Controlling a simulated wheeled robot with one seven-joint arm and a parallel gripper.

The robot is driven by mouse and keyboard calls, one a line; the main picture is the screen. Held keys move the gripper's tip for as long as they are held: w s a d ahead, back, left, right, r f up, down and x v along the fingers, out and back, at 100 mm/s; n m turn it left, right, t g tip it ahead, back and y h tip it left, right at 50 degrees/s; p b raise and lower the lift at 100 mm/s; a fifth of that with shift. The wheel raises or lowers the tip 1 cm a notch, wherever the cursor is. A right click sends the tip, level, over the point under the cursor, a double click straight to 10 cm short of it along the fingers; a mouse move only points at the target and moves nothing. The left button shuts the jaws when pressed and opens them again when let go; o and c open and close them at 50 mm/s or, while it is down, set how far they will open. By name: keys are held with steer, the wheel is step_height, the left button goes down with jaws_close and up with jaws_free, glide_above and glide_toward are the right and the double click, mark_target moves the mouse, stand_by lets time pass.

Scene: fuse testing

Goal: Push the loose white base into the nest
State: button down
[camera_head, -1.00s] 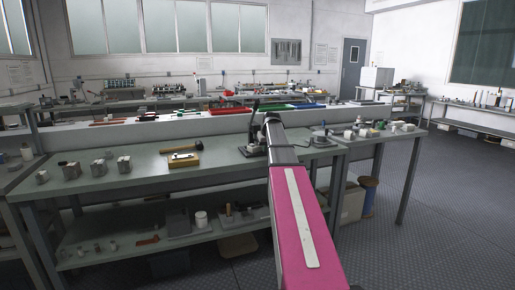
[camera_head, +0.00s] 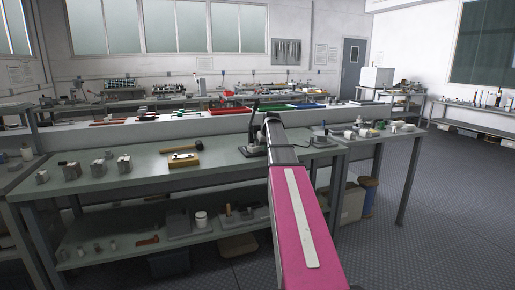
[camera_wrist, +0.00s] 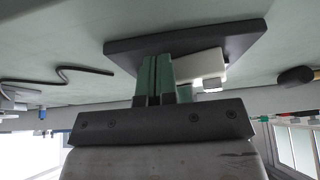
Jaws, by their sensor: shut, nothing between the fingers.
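In the wrist view, my gripper (camera_wrist: 158,62) has its green fingers together, with their tips against or just in front of a dark plate (camera_wrist: 125,46). A white block (camera_wrist: 200,67), which looks like the loose white base, is close beside the fingers on the right, over the plate. I cannot tell whether the fingers touch it. The nest is not clearly visible, and the fingers hide part of the plate. In the head view, my pink arm covers the gripper and the white base; the edge of the dark plate (camera_head: 247,152) shows left of the arm.
Small parts (camera_head: 365,131) stand to the right. In the wrist view a dark cable (camera_wrist: 75,72) lies on the bench.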

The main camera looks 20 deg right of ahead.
steer(key=shift+w+a, duration=0.1)
steer(key=shift+w, duration=1.05)
stand_by(1.0)
steer(key=shift+s, duration=0.1)
steer(key=shift+s+r, duration=0.75)
steer(key=shift+s, duration=0.25)
steer(key=shift+s+r, duration=0.75)
steer(key=shift+s, duration=0.2)
steer(key=shift+s, duration=0.1)
